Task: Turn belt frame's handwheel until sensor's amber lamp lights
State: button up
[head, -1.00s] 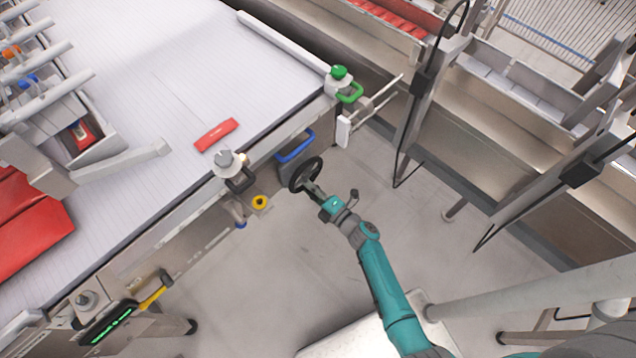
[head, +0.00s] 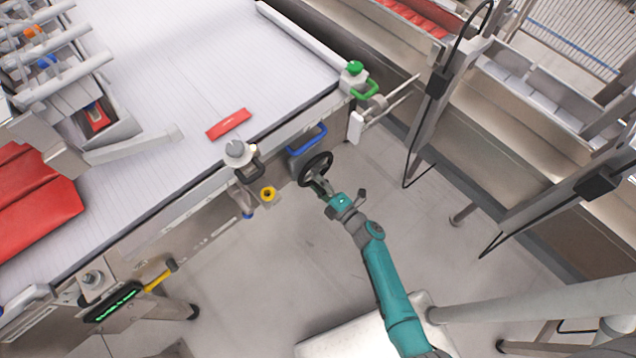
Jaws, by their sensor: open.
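The black handwheel (head: 315,168) sits on the near side of the belt frame (head: 205,205), below the white belt. My gripper (head: 319,185) is at the wheel's lower rim, its dark fingers open. Whether they touch or straddle the rim is too small to tell. Two fittings stand on the belt's edge: one with a grey cap (head: 236,149) and a dark bracket, one with a green cap (head: 355,68) and a green handle. I cannot tell which is the sensor. No lit amber lamp can be made out.
A yellow round part (head: 268,194) and a blue handle (head: 307,139) flank the wheel. A red packet (head: 228,124) lies on the belt. A display with green text (head: 113,302) is at lower left. A metal frame with black cables (head: 437,85) stands right. Floor below the wheel is clear.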

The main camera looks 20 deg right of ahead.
jog(key=v, duration=1.2)
dwell(1.1)
